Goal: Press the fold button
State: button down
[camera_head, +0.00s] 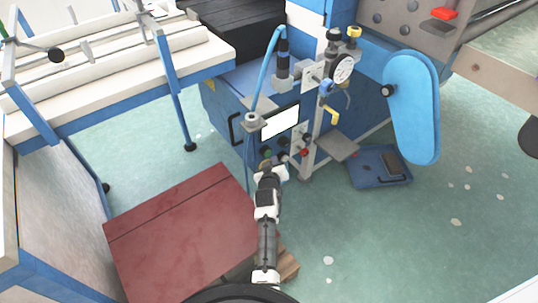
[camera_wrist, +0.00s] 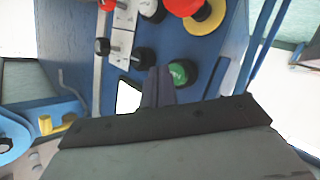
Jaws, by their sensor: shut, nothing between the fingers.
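A green round button (camera_wrist: 183,72) sits on the blue panel of the machine in the wrist view, just right of my fingertips. Its label is too blurred to read, so I cannot tell whether it is the fold button. My gripper (camera_wrist: 158,72) is shut and empty, with its fingers pointing at the panel between the green button and a black knob (camera_wrist: 144,58). Whether the tips touch the panel is unclear. In the head view my gripper (camera_head: 268,165) is at the control panel below the white screen (camera_head: 280,122), and covers part of the controls.
A red emergency knob on a yellow ring (camera_wrist: 208,16) is at the top of the wrist view. A pressure gauge (camera_head: 343,69) and valves stand above right of the panel. A dark red board (camera_head: 180,235) lies left of my arm. Green floor is open at right.

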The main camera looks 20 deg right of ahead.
jog(key=shift+w, duration=0.1)
jog(key=shift+w+a+b, duration=0.15)
jog(key=shift+w+b, duration=0.15)
jog(key=shift+b, duration=0.1)
jog(key=shift+w+a+b, duration=0.2)
jog(key=shift+w+b, duration=0.35)
dwell(1.0)
jog(key=shift+s, duration=0.15)
jog(key=shift+s+d+p, duration=0.3)
jog(key=shift+s+p, duration=0.5)
jog(key=shift+p, duration=0.2)
